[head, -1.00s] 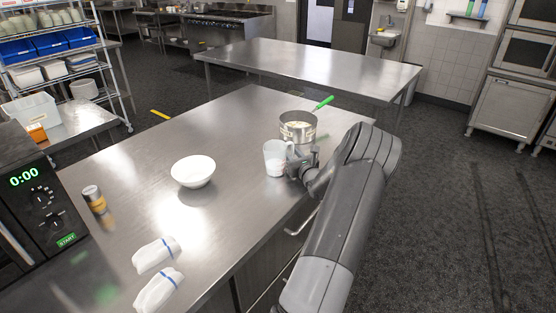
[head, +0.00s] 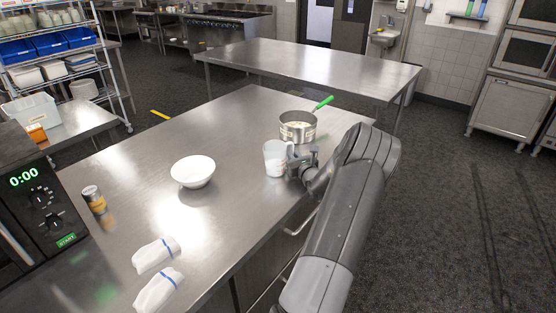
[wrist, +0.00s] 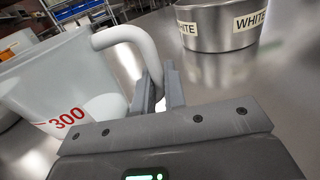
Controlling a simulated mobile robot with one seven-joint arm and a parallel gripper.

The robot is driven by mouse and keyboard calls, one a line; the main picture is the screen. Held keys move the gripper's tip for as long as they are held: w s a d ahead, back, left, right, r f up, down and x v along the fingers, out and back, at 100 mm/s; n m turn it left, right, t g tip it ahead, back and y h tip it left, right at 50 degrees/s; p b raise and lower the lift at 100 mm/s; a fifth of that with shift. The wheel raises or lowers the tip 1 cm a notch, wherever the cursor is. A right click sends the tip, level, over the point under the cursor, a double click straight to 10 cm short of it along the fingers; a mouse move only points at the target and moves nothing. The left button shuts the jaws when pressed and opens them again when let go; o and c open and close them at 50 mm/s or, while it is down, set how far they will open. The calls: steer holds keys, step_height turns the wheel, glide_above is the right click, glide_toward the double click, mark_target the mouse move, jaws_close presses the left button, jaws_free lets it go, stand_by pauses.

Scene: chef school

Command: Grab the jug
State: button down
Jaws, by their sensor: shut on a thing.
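The jug (head: 275,157) is a translucent white measuring jug standing at the right side of the steel table, with its handle toward my gripper. In the wrist view the jug (wrist: 70,85) fills the left side, with a red "300" mark and a thick white handle (wrist: 130,40). My gripper (head: 294,165) is at the jug's right side. In the wrist view my gripper (wrist: 160,90) is shut on the lower part of the handle, which passes down between the two fingers. The jug looks upright. I cannot tell whether its base touches the table.
A metal pot (head: 298,127) labelled "WHITE" with a green-handled utensil (head: 323,102) stands just behind the jug. A white bowl (head: 193,171) is to the left.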

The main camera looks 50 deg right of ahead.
mark_target(293, 146)
steer(key=shift+r, duration=0.15)
steer(key=shift+r, duration=1.95)
steer(key=s+r, duration=0.6)
steer(key=s, duration=0.5)
steer(key=shift+s+d+r, duration=0.3)
steer(key=shift+d+r, duration=0.1)
steer(key=shift+d, duration=0.05)
